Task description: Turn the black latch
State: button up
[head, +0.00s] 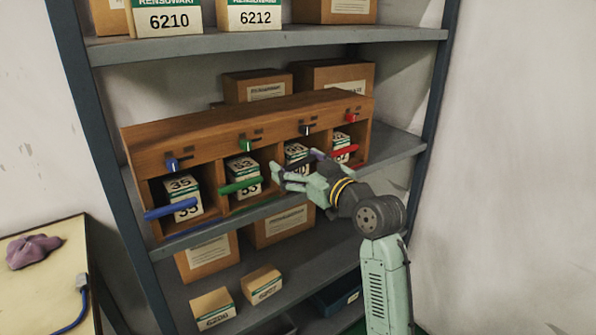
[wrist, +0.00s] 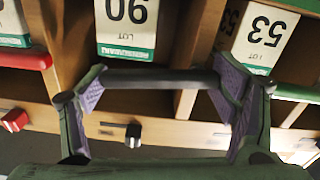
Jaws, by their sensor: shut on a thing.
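The black latch (head: 307,129) is on the upper board of the wooden rack, above the third bay from the left. It also shows in the wrist view (wrist: 133,132), below the black bar. My gripper (head: 298,164) is at the front of that bay, lower than the latch and apart from it. Its two fingers are closed against the ends of the black bar (wrist: 160,79), which lies lengthwise between them. Behind the bar stands a white and green box marked 90 (wrist: 127,25). The fingers partly cover the bar in the head view.
The wooden rack (head: 210,138) sits on a grey shelf. Neighbouring bays have a green bar (head: 240,185), a red bar (head: 345,151) and a blue bar (head: 171,209). The green latch (head: 246,145) and red latch (head: 350,118) flank the black one. Shelf posts stand either side.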

jog(key=o, duration=1.7)
jog(key=shift+c, duration=0.2)
jog(key=v, duration=1.2)
